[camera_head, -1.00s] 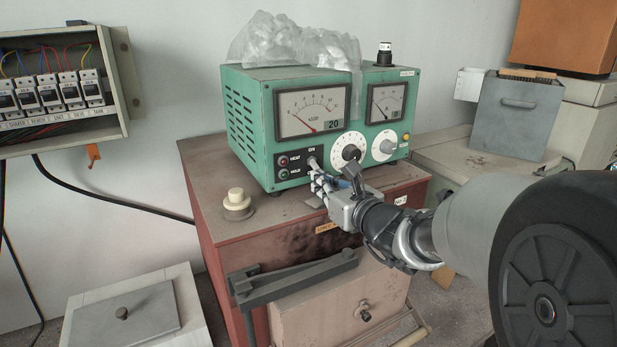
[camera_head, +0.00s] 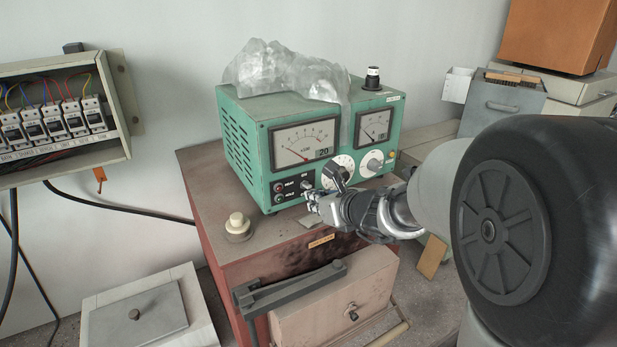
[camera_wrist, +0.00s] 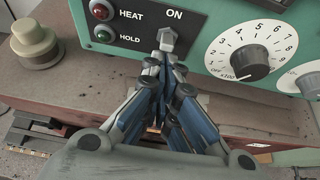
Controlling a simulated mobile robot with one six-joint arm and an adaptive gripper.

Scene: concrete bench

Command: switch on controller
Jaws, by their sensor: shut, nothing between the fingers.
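The controller (camera_head: 250,150) is a green box with two dial gauges, standing on a reddish-brown cabinet. Its black panel carries a grey switch (camera_wrist: 167,37) under the word ON, beside a red HEAT lamp (camera_wrist: 103,10) and a green HOLD lamp (camera_wrist: 104,35). The switch also shows in the head view (camera_head: 306,184). My gripper (camera_head: 311,199) is shut and empty, just in front of and below the switch. In the wrist view the fingertips (camera_wrist: 165,60) overlap the switch's lower edge; I cannot tell whether they touch. Neither lamp is clearly lit. The lever's position is unclear.
A numbered black knob (camera_wrist: 248,58) is right of the switch. A cream button (camera_head: 238,224) stands on the cabinet top at left. Clear plastic (camera_head: 285,72) lies over the controller. A grey hinged arm (camera_head: 290,283) juts out at the cabinet's front. A breaker box (camera_head: 60,150) hangs at left.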

